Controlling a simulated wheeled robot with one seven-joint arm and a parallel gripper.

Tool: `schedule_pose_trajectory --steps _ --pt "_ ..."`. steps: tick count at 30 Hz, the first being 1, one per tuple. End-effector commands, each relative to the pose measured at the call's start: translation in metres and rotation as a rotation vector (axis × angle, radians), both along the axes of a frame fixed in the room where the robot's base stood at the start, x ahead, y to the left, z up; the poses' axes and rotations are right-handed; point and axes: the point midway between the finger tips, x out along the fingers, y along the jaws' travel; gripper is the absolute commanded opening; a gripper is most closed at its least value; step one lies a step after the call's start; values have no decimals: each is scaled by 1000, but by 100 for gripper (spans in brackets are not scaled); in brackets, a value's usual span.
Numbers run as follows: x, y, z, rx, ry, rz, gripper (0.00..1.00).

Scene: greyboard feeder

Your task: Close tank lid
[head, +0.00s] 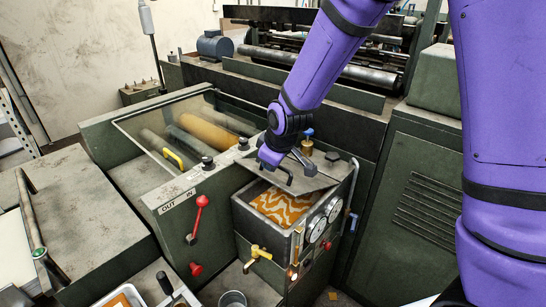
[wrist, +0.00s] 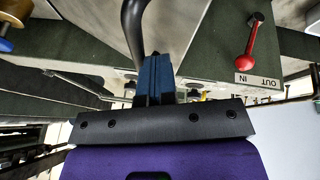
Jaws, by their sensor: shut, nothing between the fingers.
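The tank (head: 255,229) is a metal box in the middle of the head view, its front part open on an orange and white patterned inside. Its grey lid (head: 318,181) stands partly raised at the back of the opening. A dark handle (head: 288,176) is on the lid. My gripper (head: 273,158) is at the lid, beside the handle. In the wrist view the blue fingers (wrist: 155,80) are shut together with nothing between them. A black curved bar (wrist: 134,25), which looks like the handle, passes close to the fingertips; I cannot tell whether they touch.
Dials (head: 316,228) and a yellow tap (head: 257,254) sit on the tank's sides. A red lever (head: 199,212) stands on the panel to the left, also seen in the wrist view (wrist: 252,40). A glass-covered roller bay (head: 190,130) lies behind left.

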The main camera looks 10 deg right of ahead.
Motion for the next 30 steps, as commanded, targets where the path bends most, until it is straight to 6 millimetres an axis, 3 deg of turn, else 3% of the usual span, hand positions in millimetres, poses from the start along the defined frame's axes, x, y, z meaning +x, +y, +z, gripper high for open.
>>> schedule_pose_trajectory --steps 18,30 --pt "-21 30 -88 -1 2 1 0" --pt "-22 33 -106 0 0 0 0"
